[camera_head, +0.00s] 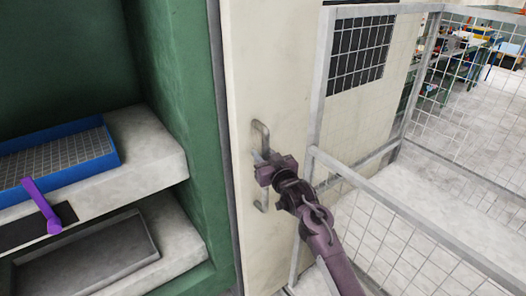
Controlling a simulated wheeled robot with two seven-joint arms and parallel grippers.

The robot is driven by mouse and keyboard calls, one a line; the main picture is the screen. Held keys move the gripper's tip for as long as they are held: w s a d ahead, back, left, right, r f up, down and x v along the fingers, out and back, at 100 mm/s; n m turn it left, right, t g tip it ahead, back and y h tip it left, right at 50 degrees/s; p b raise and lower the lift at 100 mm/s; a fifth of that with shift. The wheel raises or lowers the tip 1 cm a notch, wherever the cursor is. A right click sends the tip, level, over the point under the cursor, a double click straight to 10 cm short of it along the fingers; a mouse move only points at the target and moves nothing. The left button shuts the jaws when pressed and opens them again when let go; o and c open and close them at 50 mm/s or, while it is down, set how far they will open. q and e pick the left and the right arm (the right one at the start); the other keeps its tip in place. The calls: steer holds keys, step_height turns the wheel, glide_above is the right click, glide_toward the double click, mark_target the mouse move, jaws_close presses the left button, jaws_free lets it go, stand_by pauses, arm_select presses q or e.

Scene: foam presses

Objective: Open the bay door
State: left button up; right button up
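The bay door appears to be the cream panel (268,60) at the middle, with a dark strip along its left edge. A pale upright bar handle (262,129) is fixed to it. My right gripper (264,168), dark purple, is at the middle of this handle, its fingers overlapping the bar. The gripper hides that part of the bar, so I cannot tell whether the fingers are closed on it. My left gripper is not in view.
Left of the panel, a green bay (185,80) stands uncovered, with pale shelves, a blue-rimmed tray (85,180), a purple lever (42,205) and a grey tray (85,262). A wire-mesh fence (415,245) stands close on the right, beside my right arm. Workbenches are far behind it.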

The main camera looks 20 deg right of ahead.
steer(key=shift+w, duration=0.25)
jaws_close()
